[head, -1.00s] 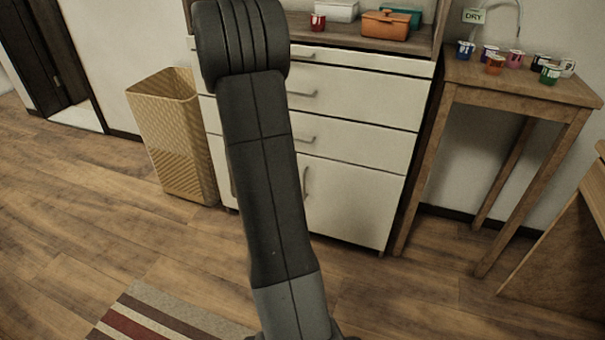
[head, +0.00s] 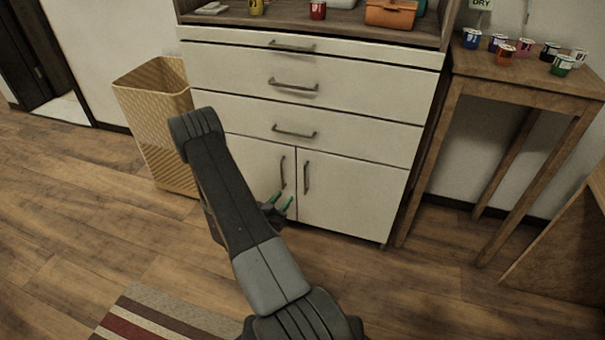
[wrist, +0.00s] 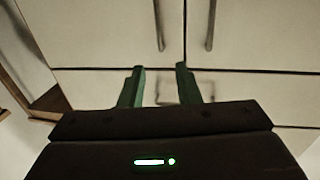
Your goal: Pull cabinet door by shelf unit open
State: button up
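The white cabinet has two lower doors, both shut: a left door (head: 255,160) and a right door (head: 352,195). The left door's upright bar handle (head: 282,172) and the right door's handle (head: 306,177) stand side by side at the middle seam. My gripper (head: 283,200) is low in front of the left door, near the lower end of its handle; its green fingers are apart and empty. In the wrist view, which looks upside down, my gripper (wrist: 159,68) is open, with two upright handles (wrist: 159,25) (wrist: 211,25) beyond the fingertips. Neither handle is between the fingers.
Shut drawers (head: 310,95) are above the doors. A woven basket (head: 155,125) stands left of the cabinet. A wooden table (head: 520,75) with several small pots stands at right. The floor before the right door is clear; a striped rug (head: 150,320) lies at front left.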

jog(key=b+x, duration=0.3)
jog(key=x, duration=1)
jog(key=shift+w+d, duration=0.25)
jog(key=shift+w, duration=0.05)
jog(key=shift+c, duration=0.2)
grip_shut()
